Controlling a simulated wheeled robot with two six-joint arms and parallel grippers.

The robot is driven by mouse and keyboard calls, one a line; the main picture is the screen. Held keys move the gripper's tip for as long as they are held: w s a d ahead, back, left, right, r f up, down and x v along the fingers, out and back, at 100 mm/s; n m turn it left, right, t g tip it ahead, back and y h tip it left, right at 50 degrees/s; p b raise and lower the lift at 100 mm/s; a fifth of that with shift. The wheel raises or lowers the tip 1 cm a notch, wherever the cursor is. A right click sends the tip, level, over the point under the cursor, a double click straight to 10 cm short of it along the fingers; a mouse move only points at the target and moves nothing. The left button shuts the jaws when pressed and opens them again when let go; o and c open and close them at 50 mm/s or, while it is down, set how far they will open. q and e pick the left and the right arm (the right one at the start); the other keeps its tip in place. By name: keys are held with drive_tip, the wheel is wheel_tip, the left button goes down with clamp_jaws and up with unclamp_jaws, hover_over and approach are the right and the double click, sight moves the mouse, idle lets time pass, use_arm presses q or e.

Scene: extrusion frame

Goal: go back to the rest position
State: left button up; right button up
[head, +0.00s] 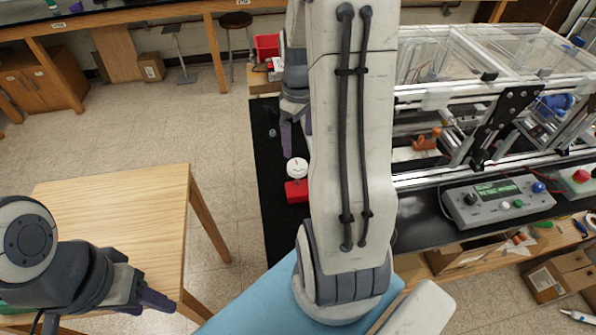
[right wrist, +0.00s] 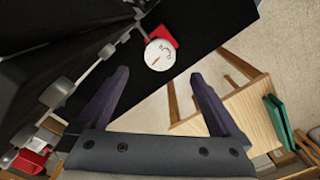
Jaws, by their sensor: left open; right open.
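My right gripper (head: 296,130) is over the black bench top beyond my right arm in the head view, partly hidden by that arm. In the right wrist view its two purple fingers (right wrist: 160,80) are wide apart with nothing between them. A white round gauge (head: 297,168) and a red block (head: 297,191) lie near it on the black surface; the gauge (right wrist: 159,55) also shows beyond the fingertips in the right wrist view. My left gripper (head: 150,300) is at the lower left by the wooden table's near edge, open, with no object visible in it.
The wooden table (head: 120,210) stands at the left, its visible top mostly bare. The extrusion frame (head: 440,180) with clear panels stands at the right on the black bench (head: 275,225). A grey control box (head: 500,203) sits before it. Open floor (head: 130,125) lies between the table and the back bench.

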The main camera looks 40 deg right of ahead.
drive_tip(key=s+a+r+n+b, duration=0.2)
drive_tip(key=a+b, duration=0.1)
drive_tip(key=a, duration=1.8)
drive_tip(key=s+a+f+n+y+b, duration=0.1)
drive_tip(key=s+a+n+b, duration=0.1)
drive_tip(key=s+a, duration=0.9)
drive_tip(key=shift+s+a+f+n, duration=0.2)
drive_tip(key=shift+s+a+n, duration=0.1)
drive_tip(key=shift+s, duration=0.75)
